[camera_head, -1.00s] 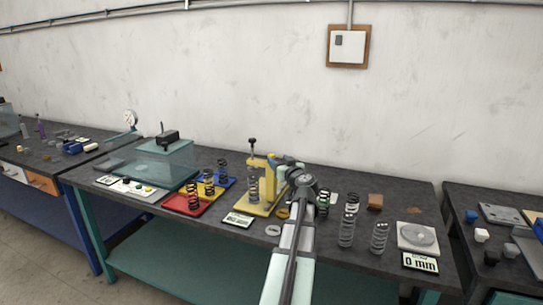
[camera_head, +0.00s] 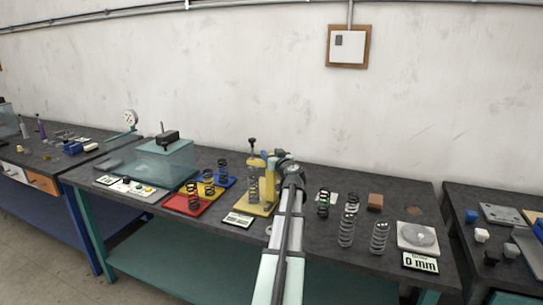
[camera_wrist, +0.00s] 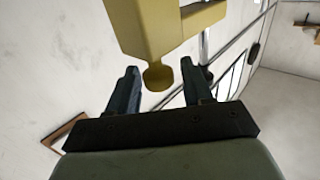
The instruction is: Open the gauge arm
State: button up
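A yellow stand (camera_head: 257,208) stands mid-bench with a spring (camera_head: 254,186) upright in it and a dark knob (camera_head: 252,142) on top. I take its yellow upper part to be the gauge arm; my own arm partly covers its right side in the head view. In the wrist view a yellow block (camera_wrist: 150,25) with a round-ended stub (camera_wrist: 157,76) fills the top. My gripper (camera_wrist: 160,72) is open, its two dark fingers on either side of the stub, with gaps visible. In the head view my gripper (camera_head: 269,155) is beside the stand's top, partly hidden.
Red (camera_head: 186,208), yellow and blue trays with springs lie left of the stand, with a clear case (camera_head: 165,165) beyond. A display card (camera_head: 238,219) lies in front.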

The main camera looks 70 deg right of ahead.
grip_shut()
jog(key=shift+d, duration=0.15)
jog(key=d, duration=1.4)
jog(key=shift+o, duration=0.7)
grip_release()
